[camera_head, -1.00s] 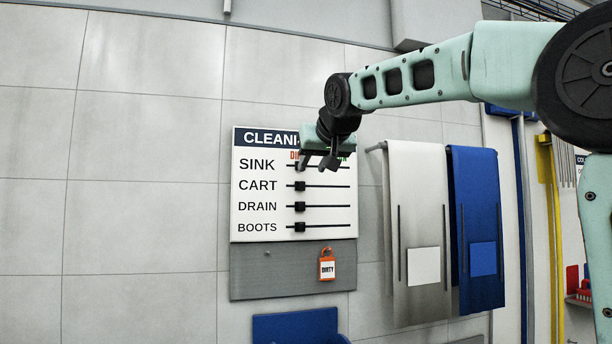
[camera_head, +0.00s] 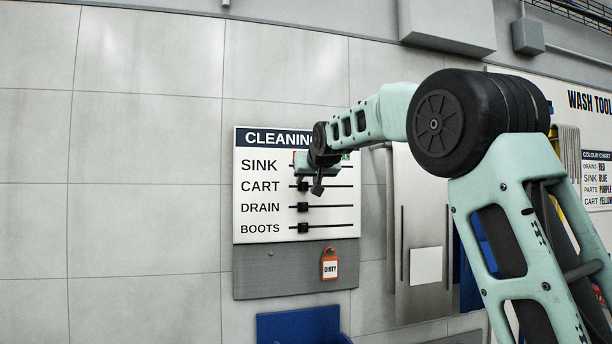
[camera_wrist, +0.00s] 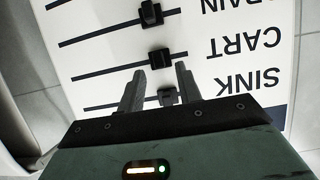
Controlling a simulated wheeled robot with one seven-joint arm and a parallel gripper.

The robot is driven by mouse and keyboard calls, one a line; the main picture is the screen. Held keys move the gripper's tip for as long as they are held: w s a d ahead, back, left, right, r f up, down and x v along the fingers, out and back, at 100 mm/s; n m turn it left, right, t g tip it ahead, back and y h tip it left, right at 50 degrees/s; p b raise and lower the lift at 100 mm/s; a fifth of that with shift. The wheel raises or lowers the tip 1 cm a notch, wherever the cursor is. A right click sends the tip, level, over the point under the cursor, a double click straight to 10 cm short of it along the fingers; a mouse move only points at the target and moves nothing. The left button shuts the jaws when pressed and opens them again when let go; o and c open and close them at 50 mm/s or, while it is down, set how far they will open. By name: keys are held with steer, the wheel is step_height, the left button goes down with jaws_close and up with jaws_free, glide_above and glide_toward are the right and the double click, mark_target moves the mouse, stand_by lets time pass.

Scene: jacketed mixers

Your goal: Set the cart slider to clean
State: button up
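The white cleaning board (camera_head: 262,222) hangs on the wall with rows SINK, CART, DRAIN and BOOTS. The cart slider's black knob (camera_head: 303,186) is near the left end of its track, by the CART label. It also shows in the wrist view (camera_wrist: 160,58), which sees the board upside down. My gripper (camera_head: 317,188) is at the board, partly covering its upper rows. In the wrist view my gripper (camera_wrist: 160,70) is open, its fingertips on either side of the cart knob's near edge. The sink knob (camera_wrist: 168,97) shows between the fingers, farther back. Contact cannot be told.
The drain knob (camera_head: 303,207) and boots knob (camera_head: 303,228) sit at the left of their tracks, below. An orange DIRTY tag (camera_head: 329,264) hangs on the grey panel beneath. A grey hanging panel (camera_head: 424,230) is to the right; bare wall is to the left.

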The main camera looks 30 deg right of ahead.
mark_target(304, 186)
steer(key=shift+p+x, duration=0.3)
steer(key=shift+x, duration=1)
